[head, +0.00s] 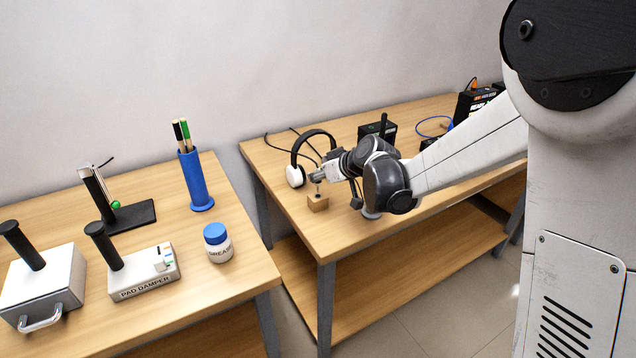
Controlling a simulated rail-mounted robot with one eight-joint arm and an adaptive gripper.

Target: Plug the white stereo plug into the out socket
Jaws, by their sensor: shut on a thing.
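My gripper (318,176) is at the near left part of the right-hand table, above a small wooden block (318,204). It is shut on a small thin upright piece, which I take to be the white stereo plug (318,188); the jaws hide most of it. The piece's lower end is at the block's top; I cannot tell whether it is still seated there. The out socket cannot be made out. A black box (374,130) with a dark upright post and another black box (474,102) with small lettering stand farther back.
Headphones (295,176) with a white cup stand close behind my gripper, with black cables around them. A blue cable (432,126) lies farther right. The left table holds a blue pen cup (195,182), a grease jar (217,243) and the pad damper (145,272). A gap separates the tables.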

